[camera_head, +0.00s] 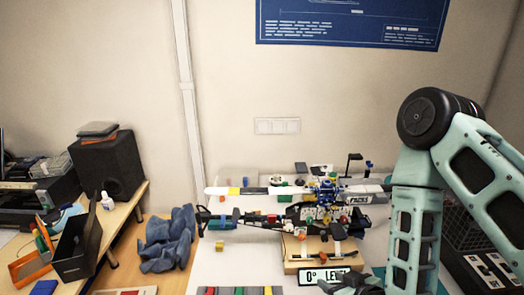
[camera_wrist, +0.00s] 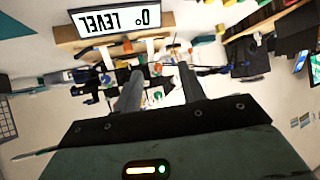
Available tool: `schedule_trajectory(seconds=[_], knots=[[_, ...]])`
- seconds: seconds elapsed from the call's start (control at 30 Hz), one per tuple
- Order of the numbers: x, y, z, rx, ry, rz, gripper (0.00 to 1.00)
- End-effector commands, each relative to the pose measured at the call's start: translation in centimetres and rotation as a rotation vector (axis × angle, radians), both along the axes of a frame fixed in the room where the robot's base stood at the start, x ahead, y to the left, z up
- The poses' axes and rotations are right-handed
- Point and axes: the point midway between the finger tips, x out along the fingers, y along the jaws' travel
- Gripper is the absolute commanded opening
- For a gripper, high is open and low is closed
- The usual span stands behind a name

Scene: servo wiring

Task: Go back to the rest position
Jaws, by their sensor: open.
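My gripper (camera_wrist: 159,84) is open and empty in the wrist view, its two dark fingers apart with nothing between them. In the head view, part of my gripper (camera_head: 350,286) shows at the bottom edge, beside the "0° LEVEL" sign, and is partly cut off. My pale green arm comes down on the right side of the head view. The "0° LEVEL" sign (camera_head: 328,276) also shows upside down in the wrist view (camera_wrist: 122,20).
A wooden stand (camera_head: 298,262) is behind the sign. Coloured strips (camera_head: 238,291) lie at the front edge. A black speaker (camera_head: 107,165) and an open dark box (camera_head: 76,247) sit on the left desk. A black crate (camera_head: 465,212) stands at right, close to my arm. Blue cloth (camera_head: 168,240) lies at left.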

Motion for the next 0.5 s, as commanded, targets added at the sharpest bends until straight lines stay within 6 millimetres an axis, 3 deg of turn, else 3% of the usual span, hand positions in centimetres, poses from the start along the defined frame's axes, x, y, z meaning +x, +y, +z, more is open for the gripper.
schedule_trajectory(seconds=[0.1,0.27,0.5], knots=[[0.5,2.5,1.7,-0.024,0.092,0.083,0.41],[-0.6,5.0,4.2,-0.075,0.235,0.173,0.41],[-4.9,7.0,9.2,-0.184,0.446,0.271,0.41]])
